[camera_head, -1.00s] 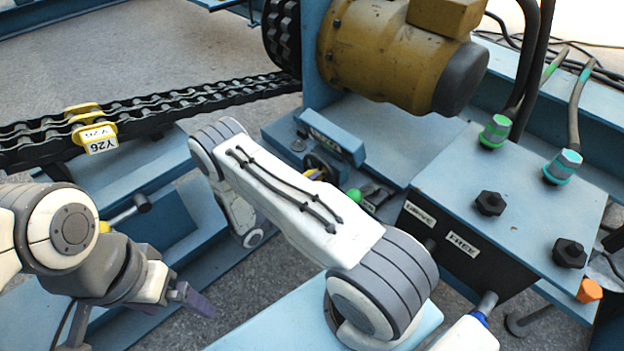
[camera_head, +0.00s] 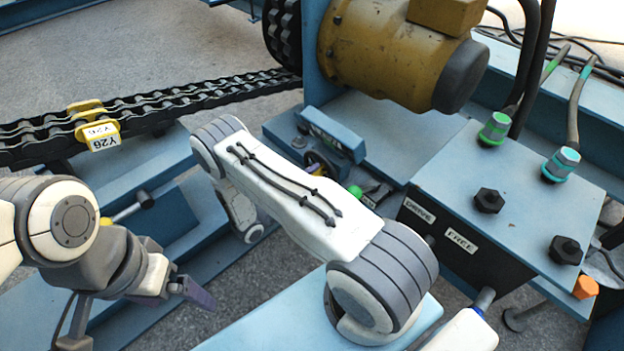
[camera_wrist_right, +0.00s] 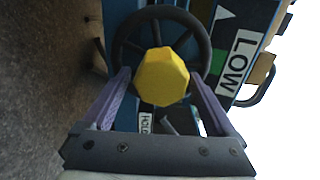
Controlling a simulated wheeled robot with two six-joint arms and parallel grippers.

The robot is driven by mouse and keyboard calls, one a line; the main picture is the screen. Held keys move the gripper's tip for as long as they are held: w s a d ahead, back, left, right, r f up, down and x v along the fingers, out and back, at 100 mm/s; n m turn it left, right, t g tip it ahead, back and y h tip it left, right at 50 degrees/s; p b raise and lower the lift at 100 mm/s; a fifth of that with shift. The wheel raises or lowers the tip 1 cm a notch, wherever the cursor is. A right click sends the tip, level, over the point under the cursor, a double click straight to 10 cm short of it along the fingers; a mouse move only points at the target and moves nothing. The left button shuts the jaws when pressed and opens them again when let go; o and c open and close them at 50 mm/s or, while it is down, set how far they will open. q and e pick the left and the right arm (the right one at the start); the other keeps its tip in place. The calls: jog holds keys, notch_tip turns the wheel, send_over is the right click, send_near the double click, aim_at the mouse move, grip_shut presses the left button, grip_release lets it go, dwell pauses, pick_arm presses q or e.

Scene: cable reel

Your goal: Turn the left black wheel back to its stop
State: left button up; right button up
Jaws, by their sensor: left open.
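A black spoked wheel (camera_wrist_right: 197,28) with a faceted yellow knob (camera_wrist_right: 162,77) at its middle fills the top of the right wrist view. In the head view, a small part of a dark wheel (camera_head: 318,164) shows beside my right arm; the rest is hidden. My right gripper (camera_wrist_right: 160,77) has its purple fingers apart, one on each side of the yellow knob. I cannot tell whether they touch the knob or rim. In the head view my right gripper is hidden behind its arm. My left gripper (camera_head: 197,294) is open and empty at the lower left, away from the wheel.
A LOW label (camera_wrist_right: 235,63) lies right of the wheel. A yellow-brown motor (camera_head: 385,50) stands behind it. A blue box (camera_head: 515,190) with DRIVE and FREE labels is at right. A chain (camera_head: 190,103) with a yellow Y26 tag (camera_head: 97,131) runs at left.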

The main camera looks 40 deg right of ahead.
jog(key=shift+a+p, duration=0.3)
jog(key=shift+a, duration=0.2)
jog(key=s+a+p, duration=0.1)
jog(key=a+p, duration=0.1)
jog(key=a, duration=0.7)
jog(key=shift+s+a, duration=0.15)
jog(key=shift+s, duration=0.2)
jog(key=d+b, duration=0.1)
jog(key=d, duration=0.2)
jog(key=w+d, duration=0.1)
jog(key=d, duration=0.3)
jog(key=d+b, duration=0.1)
jog(key=d, duration=0.2)
jog(key=shift+w+d+b, duration=0.3)
jog(key=shift+w+b, duration=0.05)
jog(key=shift+a, duration=0.1)
